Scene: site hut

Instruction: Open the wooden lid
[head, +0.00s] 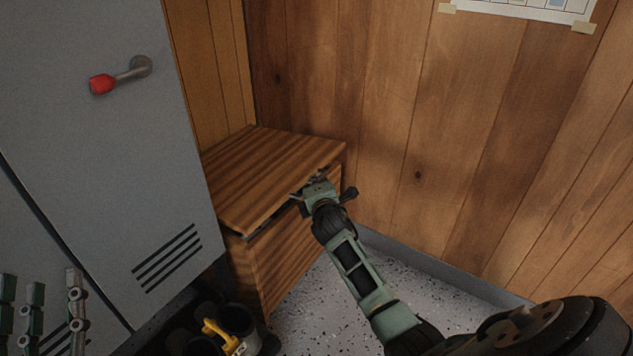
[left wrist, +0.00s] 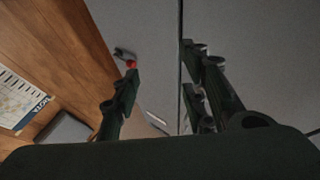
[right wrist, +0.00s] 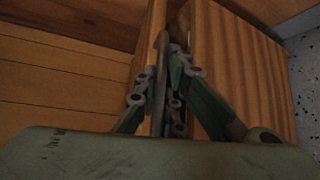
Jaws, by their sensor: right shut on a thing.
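The wooden lid (head: 265,170) is the striped brown top of a wooden box (head: 285,260) against the panelled wall. A narrow dark gap shows under its front edge, so it looks slightly raised. My right gripper (head: 308,190) is at the front edge of the lid, near its right corner. In the right wrist view its fingers (right wrist: 170,65) are closed around a thin edge that appears to be the lid's. The fingers partly hide the contact. My left gripper (head: 55,285) is at the lower left, apart from the box; in the left wrist view its fingers (left wrist: 160,75) are spread and empty.
A grey cabinet (head: 90,160) with a red-tipped handle (head: 120,76) stands close to the left of the box. A dark container with a yellow-handled item (head: 220,335) sits on the floor in front. Speckled floor (head: 310,320) is free to the right.

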